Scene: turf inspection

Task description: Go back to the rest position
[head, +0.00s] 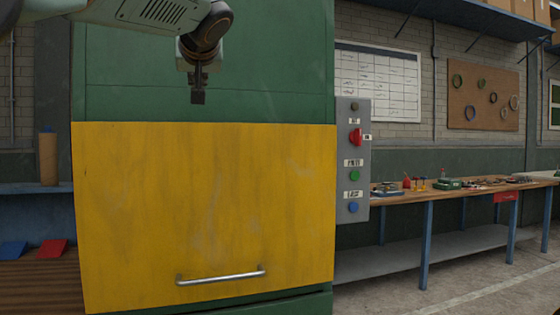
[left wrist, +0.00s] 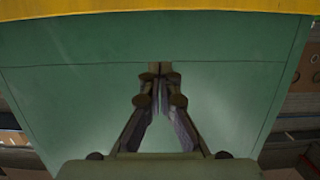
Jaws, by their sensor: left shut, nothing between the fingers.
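My left gripper (head: 198,96) hangs at the top of the head view, fingers pointing down, in front of the green cabinet (head: 270,70). It is shut and empty, above the yellow door panel (head: 205,205). In the left wrist view the closed fingertips (left wrist: 160,70) meet in front of the green surface (left wrist: 75,95), with the yellow panel (left wrist: 160,5) along the top edge. The yellow panel has a silver bar handle (head: 221,276) near its lower edge; the gripper is well clear of it. My right gripper is not in view.
A grey control box (head: 352,185) with a red switch (head: 356,137) and green and blue buttons is on the cabinet's right side. A workbench (head: 460,190) with small items stands at the right. Open floor (head: 480,280) lies before it. A cardboard tube (head: 48,158) stands at the left.

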